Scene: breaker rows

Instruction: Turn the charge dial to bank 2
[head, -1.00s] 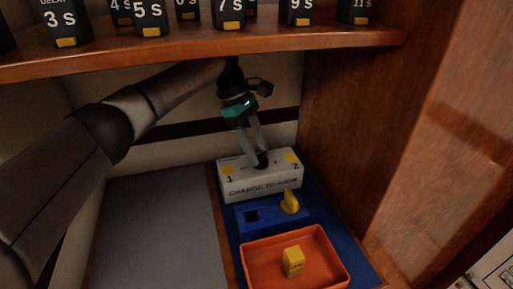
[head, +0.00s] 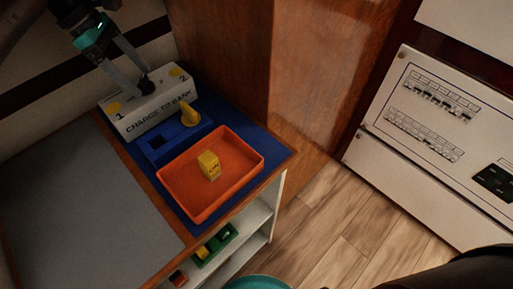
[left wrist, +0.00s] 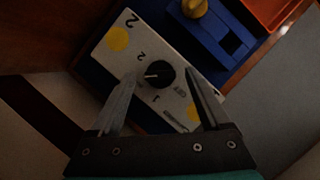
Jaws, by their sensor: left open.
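The white charge box (head: 150,110) stands at the back of the blue mat, labelled CHARGE TO BANK, with yellow discs by 1 and 2. Its black round dial (left wrist: 159,74) shows in the left wrist view, with small marks OFF, 1 and 2 around it. The dial's white line points left in that view, between the small 1 and 2. My left gripper (head: 141,82) is above the box. Its open fingers (left wrist: 161,76) are on either side of the dial; I cannot tell whether they touch it. My right gripper is not in view.
In front of the box are a blue block with a yellow knob (head: 190,117) and an orange tray (head: 250,154) holding a yellow block (head: 209,166). A grey surface (head: 80,205) lies left. A wooden panel (head: 225,60) rises right of the box. A white breaker panel (head: 400,150) stands further right.

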